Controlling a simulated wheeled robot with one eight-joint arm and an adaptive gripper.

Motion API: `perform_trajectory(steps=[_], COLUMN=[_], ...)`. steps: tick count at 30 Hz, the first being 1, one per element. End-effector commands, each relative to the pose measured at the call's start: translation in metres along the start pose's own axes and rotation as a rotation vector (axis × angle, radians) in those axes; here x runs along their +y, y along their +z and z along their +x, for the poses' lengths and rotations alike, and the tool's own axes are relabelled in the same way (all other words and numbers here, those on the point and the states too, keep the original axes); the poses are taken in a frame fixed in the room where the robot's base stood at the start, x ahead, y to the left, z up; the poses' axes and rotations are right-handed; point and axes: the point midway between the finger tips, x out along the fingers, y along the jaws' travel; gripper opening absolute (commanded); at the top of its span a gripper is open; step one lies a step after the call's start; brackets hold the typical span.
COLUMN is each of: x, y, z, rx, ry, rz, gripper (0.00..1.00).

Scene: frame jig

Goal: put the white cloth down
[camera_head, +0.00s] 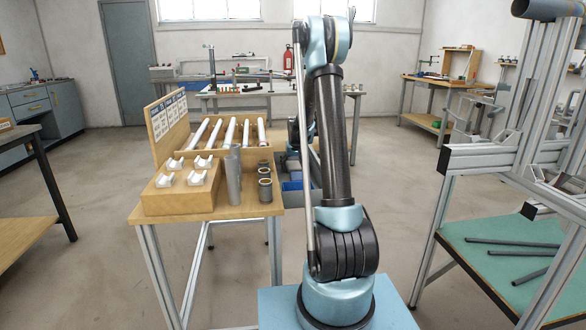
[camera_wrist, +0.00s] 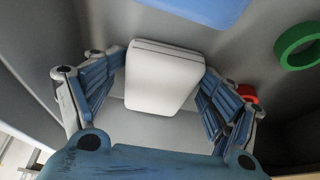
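The white cloth (camera_wrist: 162,75) shows in the wrist view as a folded pad with rounded corners. It lies between the two blue-padded fingers of my gripper (camera_wrist: 163,80), whose tips meet its left and right edges. My gripper looks shut on it. Grey surfaces lie behind and around the cloth; I cannot tell whether it touches any of them. In the head view my arm hides the gripper, and I cannot make out the cloth there.
In the wrist view a green ring (camera_wrist: 297,45), a red piece (camera_wrist: 247,93) and a blue thing (camera_wrist: 205,8) lie nearby. In the head view a wooden-topped table (camera_head: 225,212) bears white tubes, white blocks and grey cylinders. A green-topped bench (camera_head: 500,250) stands right.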

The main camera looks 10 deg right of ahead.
Motion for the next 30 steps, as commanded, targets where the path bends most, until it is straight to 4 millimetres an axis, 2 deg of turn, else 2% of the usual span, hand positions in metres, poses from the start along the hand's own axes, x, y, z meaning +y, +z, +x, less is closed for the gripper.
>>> perform_trajectory(steps=[14, 20, 30], x=[0.000, 0.000, 0.001], y=[-0.005, -0.005, 0.003], z=[-0.007, -0.030, -0.080], rx=[0.005, 0.005, 0.006], ry=[0.000, 0.000, 0.000], rz=[0.000, 0.000, -0.001], gripper=[0.78, 0.78, 0.78])
